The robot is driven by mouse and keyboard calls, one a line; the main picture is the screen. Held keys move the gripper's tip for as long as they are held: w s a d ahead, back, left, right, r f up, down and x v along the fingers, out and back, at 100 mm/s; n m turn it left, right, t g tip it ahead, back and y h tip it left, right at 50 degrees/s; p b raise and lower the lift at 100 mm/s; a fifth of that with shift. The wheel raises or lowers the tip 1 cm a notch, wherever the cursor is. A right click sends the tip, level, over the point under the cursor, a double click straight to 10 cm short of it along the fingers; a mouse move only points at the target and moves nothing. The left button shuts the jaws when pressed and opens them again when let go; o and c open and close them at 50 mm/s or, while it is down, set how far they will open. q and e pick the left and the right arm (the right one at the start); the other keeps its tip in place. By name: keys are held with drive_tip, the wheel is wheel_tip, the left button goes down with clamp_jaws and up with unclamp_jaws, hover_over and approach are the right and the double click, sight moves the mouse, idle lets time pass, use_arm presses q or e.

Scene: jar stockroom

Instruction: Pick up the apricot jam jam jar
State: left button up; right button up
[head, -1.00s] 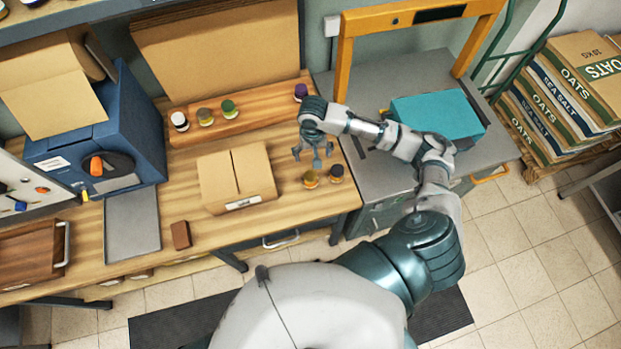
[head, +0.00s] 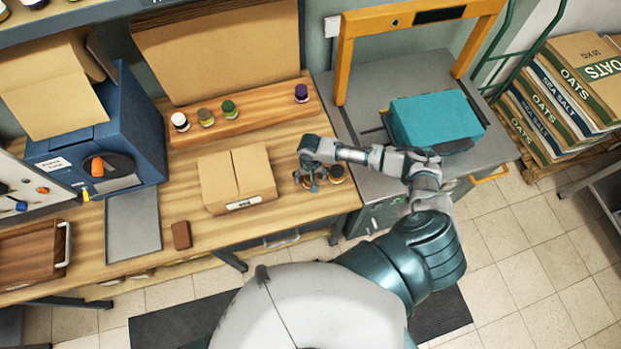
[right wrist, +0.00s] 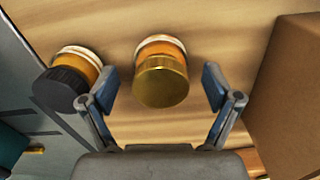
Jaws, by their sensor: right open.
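Two jars with orange contents stand on the wooden bench; I cannot read which is apricot jam. In the right wrist view the gold-lidded jar (right wrist: 162,80) lies between the spread fingers of my right gripper (right wrist: 161,88), with a gap on each side. The black-lidded jar (right wrist: 62,88) stands just left, outside the left finger. In the head view my right gripper (head: 311,181) is low over the gold-lidded jar and mostly hides it. The black-lidded jar (head: 337,173) shows right beside it. My right gripper is open and empty. My left gripper is out of view.
A cardboard box (head: 237,180) stands close left of the right gripper. A wooden riser (head: 255,118) behind holds several jars, one purple-lidded (head: 301,93). A grey cart (head: 370,95) with a teal box (head: 435,117) adjoins the bench's right end.

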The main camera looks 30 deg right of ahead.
drive_tip(key=shift+f, duration=0.35)
drive_tip(key=c, duration=1.5)
drive_tip(key=shift+r, duration=0.1)
drive_tip(key=shift+c, duration=0.2)
